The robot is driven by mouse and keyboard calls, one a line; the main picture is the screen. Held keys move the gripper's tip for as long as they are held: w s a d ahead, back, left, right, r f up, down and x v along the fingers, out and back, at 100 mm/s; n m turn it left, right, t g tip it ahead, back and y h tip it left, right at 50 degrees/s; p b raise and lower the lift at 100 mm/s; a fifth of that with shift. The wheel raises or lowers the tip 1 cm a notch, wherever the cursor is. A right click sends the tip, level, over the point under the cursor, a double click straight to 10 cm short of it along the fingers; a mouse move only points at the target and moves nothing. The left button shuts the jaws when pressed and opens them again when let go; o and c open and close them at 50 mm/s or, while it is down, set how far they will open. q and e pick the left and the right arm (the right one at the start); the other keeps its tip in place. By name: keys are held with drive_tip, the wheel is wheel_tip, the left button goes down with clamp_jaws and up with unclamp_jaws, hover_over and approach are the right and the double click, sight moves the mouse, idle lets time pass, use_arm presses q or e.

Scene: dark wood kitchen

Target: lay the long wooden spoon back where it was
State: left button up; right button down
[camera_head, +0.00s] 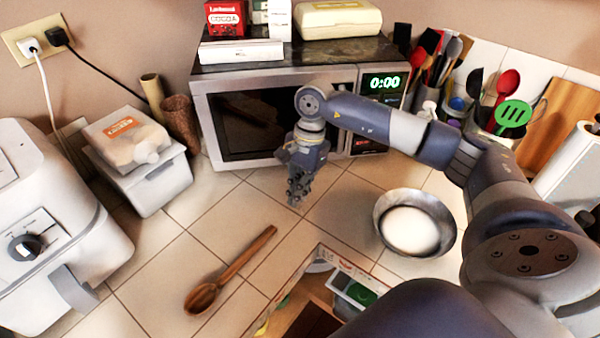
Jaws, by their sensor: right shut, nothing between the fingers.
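The long wooden spoon (232,268) lies on the tiled counter (215,212), bowl end towards the lower left and handle end towards the upper right. My right gripper (295,199) points down in front of the microwave, above and to the right of the spoon's handle end. It is shut and empty, apart from the spoon. My left gripper does not show in this view.
A microwave (275,120) stands at the back. A metal bowl with white contents (410,231) sits right of my gripper. A white appliance (50,235) and a lidded box (150,180) stand left. An open drawer (318,285) is at the front. Utensils crowd the back right.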

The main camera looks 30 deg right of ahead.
sight(284, 222)
drive_tip(key=shift+x, duration=1)
drive_tip(key=a+p, duration=0.1)
drive_tip(key=s+a+p, duration=0.1)
drive_tip(key=a, duration=0.1)
drive_tip(key=shift+a+f, duration=0.1)
drive_tip(key=shift+f, duration=0.05)
drive_tip(key=shift+s+a+f+p, duration=0.2)
drive_tip(key=shift+a+p, duration=0.1)
drive_tip(key=shift+a, duration=0.15)
